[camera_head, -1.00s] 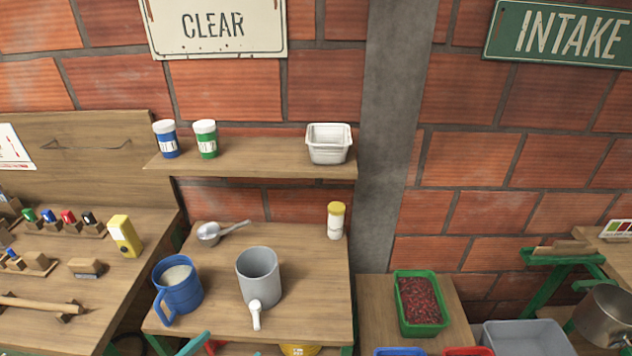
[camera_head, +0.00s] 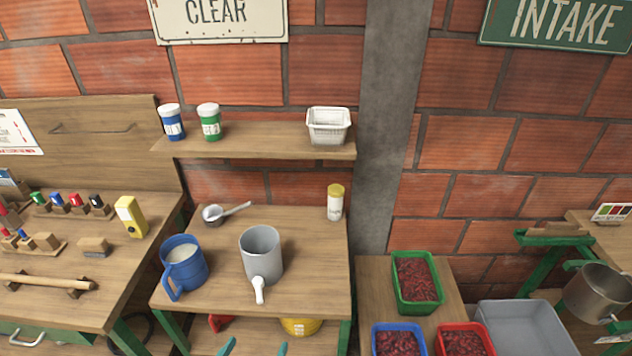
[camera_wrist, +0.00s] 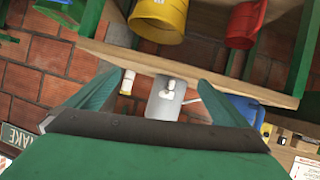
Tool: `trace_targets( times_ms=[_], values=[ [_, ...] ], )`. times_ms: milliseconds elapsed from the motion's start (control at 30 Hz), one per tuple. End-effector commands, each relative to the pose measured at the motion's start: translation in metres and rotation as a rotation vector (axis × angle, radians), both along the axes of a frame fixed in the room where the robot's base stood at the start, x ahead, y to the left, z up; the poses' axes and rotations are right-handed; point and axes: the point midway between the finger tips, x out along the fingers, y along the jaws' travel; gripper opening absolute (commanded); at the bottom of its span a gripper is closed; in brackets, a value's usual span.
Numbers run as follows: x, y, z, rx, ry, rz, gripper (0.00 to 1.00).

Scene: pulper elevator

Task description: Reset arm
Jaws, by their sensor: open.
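My gripper (camera_head: 255,349) shows at the bottom edge of the head view as two teal fingertips, apart and with nothing between them. In the wrist view, my gripper (camera_wrist: 160,92) has its two teal fingers spread wide and empty. Most of my arm is out of view. The grey jug (camera_head: 260,255) with a white tap stands on the middle table, beyond my fingertips. It also shows between the fingers in the wrist view (camera_wrist: 160,105), apart from them.
A blue mug (camera_head: 183,270), a metal scoop (camera_head: 214,215) and a yellow-capped bottle (camera_head: 335,203) share the middle table (camera_head: 310,290). A yellow bucket (camera_head: 301,327) is below. Green (camera_head: 417,283), blue and red trays of red berries stand right. A shelf (camera_head: 270,140) is above.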

Motion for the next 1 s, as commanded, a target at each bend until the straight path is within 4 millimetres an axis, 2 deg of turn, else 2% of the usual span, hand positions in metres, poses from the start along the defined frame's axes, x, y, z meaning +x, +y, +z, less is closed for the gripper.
trace_targets(
  times_ms=[33, 200, 333, 500, 633, 767, 1000],
  values=[
    [-0.005, -0.013, -0.011, -0.016, 0.016, 0.022, 1.00],
    [-0.028, -0.044, -0.043, -0.047, 0.054, 0.138, 1.00],
    [-0.055, -0.064, -0.060, -0.046, 0.071, 0.215, 1.00],
    [-0.097, -0.086, -0.070, -0.021, 0.073, 0.285, 1.00],
    [-0.131, -0.098, -0.068, 0.013, 0.055, 0.318, 1.00],
    [-0.165, -0.109, -0.057, 0.050, 0.019, 0.324, 1.00],
    [-0.221, -0.129, -0.017, 0.110, -0.086, 0.262, 1.00]
  ],
)
